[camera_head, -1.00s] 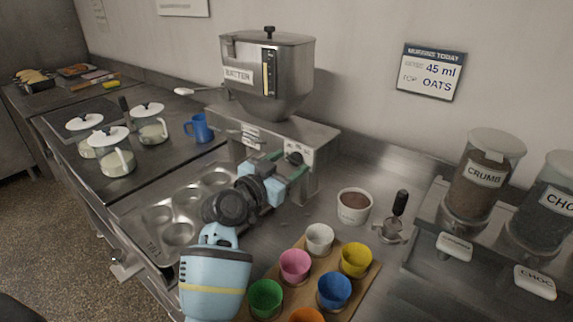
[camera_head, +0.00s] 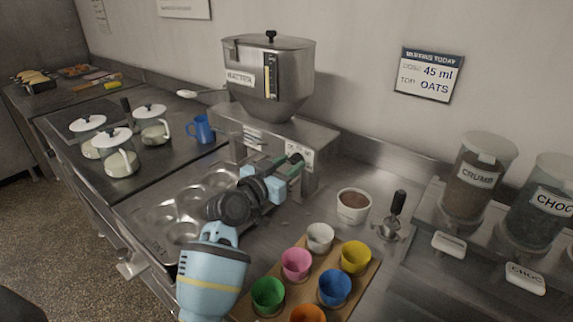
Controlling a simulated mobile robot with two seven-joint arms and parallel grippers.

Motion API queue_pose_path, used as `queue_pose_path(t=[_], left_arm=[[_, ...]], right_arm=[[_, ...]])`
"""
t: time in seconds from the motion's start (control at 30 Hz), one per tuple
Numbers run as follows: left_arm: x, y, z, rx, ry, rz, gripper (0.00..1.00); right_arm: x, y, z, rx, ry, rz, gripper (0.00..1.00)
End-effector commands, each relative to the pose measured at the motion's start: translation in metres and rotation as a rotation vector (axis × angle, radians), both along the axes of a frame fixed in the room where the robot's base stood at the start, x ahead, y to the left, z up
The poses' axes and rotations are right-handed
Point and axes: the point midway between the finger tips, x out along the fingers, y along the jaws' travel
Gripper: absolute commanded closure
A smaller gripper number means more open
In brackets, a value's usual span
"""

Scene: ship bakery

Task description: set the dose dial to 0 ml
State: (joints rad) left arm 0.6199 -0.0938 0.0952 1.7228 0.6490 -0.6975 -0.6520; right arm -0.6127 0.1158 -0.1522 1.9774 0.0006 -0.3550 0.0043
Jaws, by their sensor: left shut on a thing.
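The batter dispenser (camera_head: 268,80) is a steel hopper labelled BATTER on a steel stand near the wall. The dose dial (camera_head: 297,159) is a small dark knob on the front of the stand. My left gripper (camera_head: 290,168) reaches up from the bottom and is shut at the dial. The fingers hide part of the dial and its scale, so its setting cannot be read. My right gripper is not in view.
A steel muffin tin (camera_head: 185,200) lies under the stand, left of my arm. Colourful cups stand on a wooden board (camera_head: 355,292) to the right. A tub of brown powder (camera_head: 353,206) and a dark-handled tool (camera_head: 394,217) are on the counter.

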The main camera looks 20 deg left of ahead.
Motion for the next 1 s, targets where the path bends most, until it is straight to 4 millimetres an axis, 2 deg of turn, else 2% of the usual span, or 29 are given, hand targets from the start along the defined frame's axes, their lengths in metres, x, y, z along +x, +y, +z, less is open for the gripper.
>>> queue_pose_path(t=[0.27, 0.3, 0.47, 0.8, 1.0], left_arm=[[0.000, 0.000, -0.001, -0.009, 0.003, 0.000, 0.86], [0.000, 0.000, -0.001, -0.009, 0.003, 0.000, 0.62], [0.000, 0.000, -0.001, -0.008, 0.003, 0.000, 0.42], [-0.002, 0.001, -0.001, -0.007, 0.001, 0.001, 0.42], [-0.022, 0.008, -0.001, -0.005, 0.002, 0.002, 0.42]], right_arm=[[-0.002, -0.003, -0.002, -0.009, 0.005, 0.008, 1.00], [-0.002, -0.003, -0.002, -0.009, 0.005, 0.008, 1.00], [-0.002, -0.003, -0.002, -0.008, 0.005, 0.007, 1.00], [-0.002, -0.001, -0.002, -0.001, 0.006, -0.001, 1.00], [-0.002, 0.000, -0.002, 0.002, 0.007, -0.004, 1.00]])
